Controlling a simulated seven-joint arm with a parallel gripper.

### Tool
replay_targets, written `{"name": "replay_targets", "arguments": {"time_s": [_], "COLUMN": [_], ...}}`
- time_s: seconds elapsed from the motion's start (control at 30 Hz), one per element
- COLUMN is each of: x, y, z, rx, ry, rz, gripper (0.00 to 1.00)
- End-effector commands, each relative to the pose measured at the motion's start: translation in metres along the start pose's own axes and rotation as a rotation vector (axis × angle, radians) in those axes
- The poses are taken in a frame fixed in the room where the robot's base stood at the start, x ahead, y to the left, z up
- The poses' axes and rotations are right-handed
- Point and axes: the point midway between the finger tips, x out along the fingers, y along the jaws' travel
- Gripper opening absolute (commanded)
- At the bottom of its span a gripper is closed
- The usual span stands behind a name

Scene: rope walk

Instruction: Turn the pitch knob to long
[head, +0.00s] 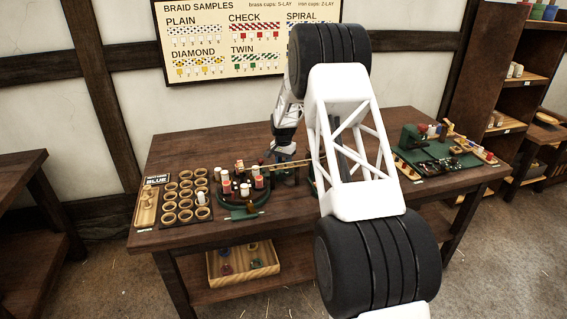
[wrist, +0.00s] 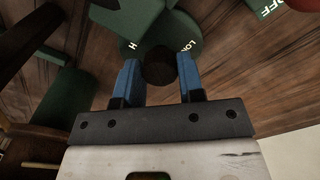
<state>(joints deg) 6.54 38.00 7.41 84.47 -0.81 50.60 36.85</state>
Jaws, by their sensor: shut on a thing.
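In the wrist view the pitch knob (wrist: 158,70) is a dark round knob on a green dial plate (wrist: 185,35). Lettering starting "LO" shows at the plate's upper right, and an "H" shows at its left; the rest is cut off or hidden. My gripper (wrist: 158,62) has its blue fingers on either side of the knob and is shut on it. No pointer mark on the knob can be made out. In the head view my wrist comes down on the middle of the table (head: 190,145), and my arm hides the knob there.
A green round stand with bobbins (head: 245,183) is left of my wrist, with a tray of wooden rings (head: 178,200) further left. A green board with small parts (head: 440,160) lies right. In the wrist view a green "OFF" plate (wrist: 265,8) is at the upper right.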

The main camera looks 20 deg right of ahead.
Motion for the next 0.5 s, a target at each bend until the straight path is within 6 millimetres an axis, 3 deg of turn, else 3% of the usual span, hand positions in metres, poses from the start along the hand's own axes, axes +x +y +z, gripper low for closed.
{"name": "replay_targets", "arguments": {"time_s": [0.5], "x": [-0.0012], "y": [-0.0001], "z": [0.0001], "rx": [-0.42], "ry": [0.007], "rz": [0.0], "gripper": [0.12]}}
